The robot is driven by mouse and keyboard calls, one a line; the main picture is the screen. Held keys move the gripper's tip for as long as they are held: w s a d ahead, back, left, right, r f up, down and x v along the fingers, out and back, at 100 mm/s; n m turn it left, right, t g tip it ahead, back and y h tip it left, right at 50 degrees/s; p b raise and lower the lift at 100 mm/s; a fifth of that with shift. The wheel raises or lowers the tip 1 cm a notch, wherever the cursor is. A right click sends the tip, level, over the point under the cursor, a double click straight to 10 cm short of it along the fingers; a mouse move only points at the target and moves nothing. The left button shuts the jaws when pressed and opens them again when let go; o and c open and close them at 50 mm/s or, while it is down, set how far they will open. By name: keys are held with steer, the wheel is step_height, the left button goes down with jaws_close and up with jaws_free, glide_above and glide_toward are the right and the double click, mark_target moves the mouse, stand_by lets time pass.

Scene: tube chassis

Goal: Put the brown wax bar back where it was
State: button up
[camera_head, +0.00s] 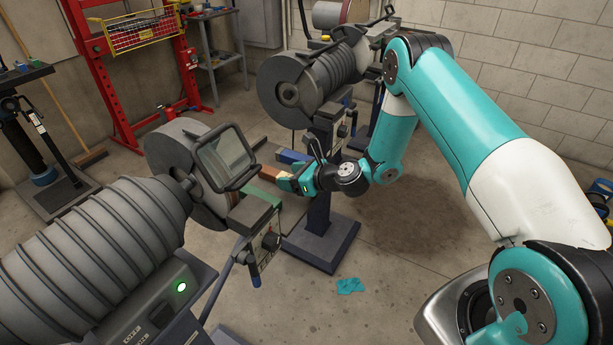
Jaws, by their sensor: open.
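The brown wax bar (272,172) shows in the head view as a short reddish-brown block with a paler end. It lies between a blue bar (294,156) and a green bar (265,196), near the grinding machines. My gripper (287,181) is open at the right end of the brown bar, with its fingers pointing left. The gripper's body hides part of the area around the bar. I cannot tell whether the fingers touch the bar or stand around it.
A large grinder (95,255) with a lit green button fills the lower left, with a clear shield (224,158) at its wheel. Another grinder (315,78) stands behind. A dark pedestal base (321,243) is below my gripper. A teal cloth (350,286) lies on open floor.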

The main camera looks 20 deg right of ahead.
steer(key=b+v, duration=0.1)
steer(key=v, duration=1)
